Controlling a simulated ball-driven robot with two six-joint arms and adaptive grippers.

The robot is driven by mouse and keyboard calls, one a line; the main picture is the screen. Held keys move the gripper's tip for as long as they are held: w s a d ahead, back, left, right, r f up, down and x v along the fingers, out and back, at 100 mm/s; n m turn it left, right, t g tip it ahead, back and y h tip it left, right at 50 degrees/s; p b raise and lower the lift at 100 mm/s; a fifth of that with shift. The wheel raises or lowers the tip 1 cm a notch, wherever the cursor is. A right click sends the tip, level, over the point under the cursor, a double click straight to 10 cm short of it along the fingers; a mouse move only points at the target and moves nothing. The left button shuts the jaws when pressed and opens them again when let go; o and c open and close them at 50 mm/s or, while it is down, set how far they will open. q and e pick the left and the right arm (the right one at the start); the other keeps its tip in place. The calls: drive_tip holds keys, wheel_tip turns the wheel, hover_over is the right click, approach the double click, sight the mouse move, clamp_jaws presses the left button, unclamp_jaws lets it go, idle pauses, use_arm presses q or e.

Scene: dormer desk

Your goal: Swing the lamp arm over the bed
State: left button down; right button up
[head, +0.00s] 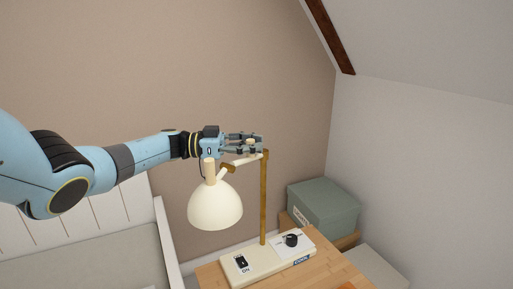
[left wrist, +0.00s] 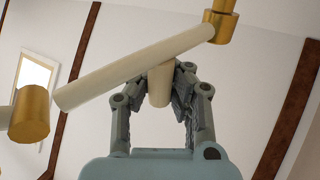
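The desk lamp has a cream dome shade (head: 215,207), a cream arm (head: 240,161) and an upright brass post (head: 264,205) on a cream base. In the left wrist view the lamp arm (left wrist: 130,70) runs diagonally between two brass joints, with a short cream peg (left wrist: 159,86) on it. My left gripper (head: 250,144) is at the lamp arm near the post, its fingers on both sides of the peg and seemingly touching it. The shade hangs left of the post, at the desk's left side. The bed (head: 100,262) is at lower left. My right gripper is out of view.
The lamp base (head: 265,263), with a switch and a dark knob, stands on the wooden desk (head: 212,275). A grey-green box (head: 323,205) stands behind at right. The sloped ceiling (head: 430,50) closes in at upper right. The space above the bed looks clear beneath my arm.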

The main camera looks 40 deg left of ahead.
use_arm(q)
drive_tip(key=c, duration=1.5)
unclamp_jaws()
drive_tip(key=shift+v, duration=0.75)
drive_tip(key=shift+o, duration=1.1)
drive_tip(key=shift+f, duration=0.1)
drive_tip(key=shift+o, duration=0.6)
drive_tip(key=shift+w+d, duration=0.2)
drive_tip(key=v, duration=1.2)
